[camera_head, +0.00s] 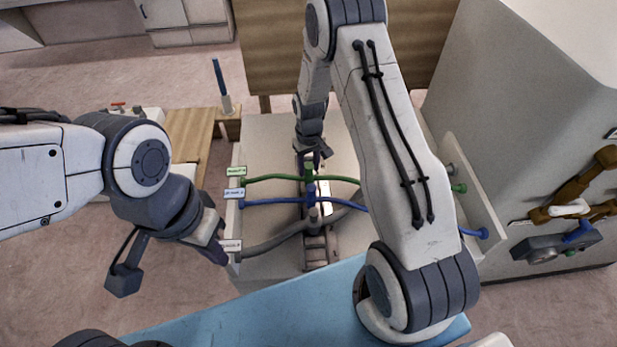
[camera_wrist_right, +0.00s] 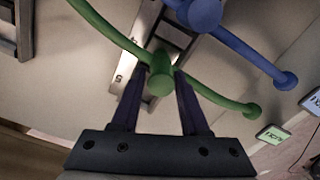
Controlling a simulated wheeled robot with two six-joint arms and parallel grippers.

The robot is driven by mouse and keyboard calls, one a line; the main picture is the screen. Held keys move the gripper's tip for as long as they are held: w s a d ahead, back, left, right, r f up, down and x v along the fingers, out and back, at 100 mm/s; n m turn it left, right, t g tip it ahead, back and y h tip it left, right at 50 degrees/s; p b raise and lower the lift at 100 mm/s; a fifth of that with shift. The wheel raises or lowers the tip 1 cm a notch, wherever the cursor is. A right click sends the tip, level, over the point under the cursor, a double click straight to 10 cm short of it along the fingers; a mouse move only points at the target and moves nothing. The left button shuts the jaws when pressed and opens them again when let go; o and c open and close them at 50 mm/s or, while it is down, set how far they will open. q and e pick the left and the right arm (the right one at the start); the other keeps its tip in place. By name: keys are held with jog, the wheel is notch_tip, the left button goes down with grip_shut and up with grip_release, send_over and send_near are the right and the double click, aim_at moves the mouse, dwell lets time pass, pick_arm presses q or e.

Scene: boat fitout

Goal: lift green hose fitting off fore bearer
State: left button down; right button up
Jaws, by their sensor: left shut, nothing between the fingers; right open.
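In the right wrist view the fitting (camera_wrist_right: 160,76) shows as a green cylinder between my right fingertips. My right gripper (camera_head: 313,148) is open over it, pointing down. The right wrist view shows its two dark fingers (camera_wrist_right: 160,95) on either side of the fitting, with gaps. My left gripper (camera_head: 218,245) is shut and empty, near the left edge of the pale box, by the grey hose label. It partly hides that edge.
A blue hose (camera_head: 270,201) and a grey hose (camera_head: 275,241) cross the bearer beside the green hose. Green, blue and grey tags line the left edge. A light blue surface (camera_head: 280,315) lies in front. A grey cabinet (camera_head: 525,100) stands at right.

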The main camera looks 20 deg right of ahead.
aim_at(309, 177)
jog(key=shift+s+f+p, duration=0.1)
jog(key=shift+f+p, duration=0.25)
jog(key=shift+f, duration=0.05)
notch_tip(309, 177, down, 3)
jog(key=shift+f+p, duration=0.15)
jog(key=shift+p, duration=0.5)
jog(key=shift+f, duration=0.4)
grip_shut()
jog(key=shift+r, duration=0.1)
